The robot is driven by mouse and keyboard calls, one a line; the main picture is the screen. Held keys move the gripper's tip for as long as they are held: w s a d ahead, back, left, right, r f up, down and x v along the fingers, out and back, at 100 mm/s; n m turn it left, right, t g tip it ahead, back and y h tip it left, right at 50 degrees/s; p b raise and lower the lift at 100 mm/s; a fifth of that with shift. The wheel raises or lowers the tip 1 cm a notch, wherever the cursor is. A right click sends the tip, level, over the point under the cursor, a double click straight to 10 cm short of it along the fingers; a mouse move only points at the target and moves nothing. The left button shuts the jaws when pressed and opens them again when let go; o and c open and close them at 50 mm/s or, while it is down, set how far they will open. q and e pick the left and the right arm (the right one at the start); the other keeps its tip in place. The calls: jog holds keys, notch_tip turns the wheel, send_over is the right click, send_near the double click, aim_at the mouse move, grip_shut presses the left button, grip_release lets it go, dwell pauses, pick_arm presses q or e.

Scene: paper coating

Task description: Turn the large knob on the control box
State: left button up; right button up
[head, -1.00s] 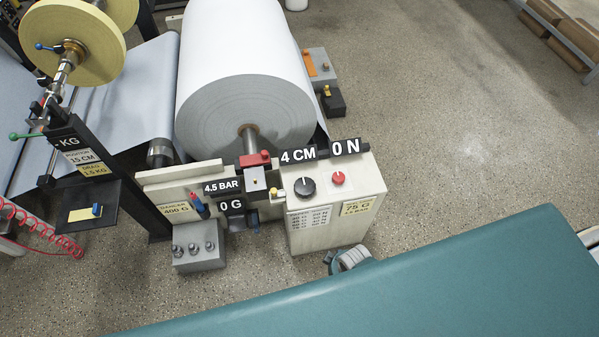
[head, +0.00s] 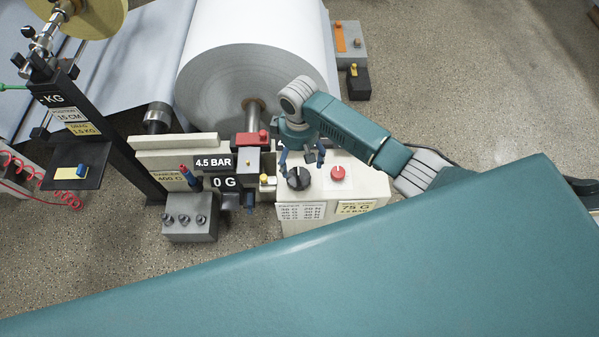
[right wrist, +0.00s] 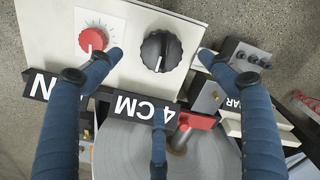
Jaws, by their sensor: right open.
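The control box (head: 373,190) is a cream box below the paper roll in the head view. Its large black knob (head: 298,179) has a white pointer line and sits left of a smaller red knob (head: 338,172). My right gripper (head: 302,158) is over the box, its blue fingers spread open just above the black knob. In the right wrist view, the black knob (right wrist: 160,51) lies between the two long fingers of the open gripper (right wrist: 161,58), with a third finger below. I cannot tell whether any finger touches it. My left gripper is not in view.
A large white paper roll (head: 255,55) stands behind the box. A grey block with several small knobs (head: 190,225) and a 4.5 BAR sign (head: 213,162) are to its left. The floor at right (head: 480,90) is clear.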

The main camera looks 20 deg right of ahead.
aim_at(299, 177)
notch_tip(299, 177, down, 10)
jog(key=shift+s+a+f+b, duration=0.1)
jog(key=shift+a+b, duration=0.05)
jog(key=shift+b, duration=0.45)
jog(key=c, duration=1.1)
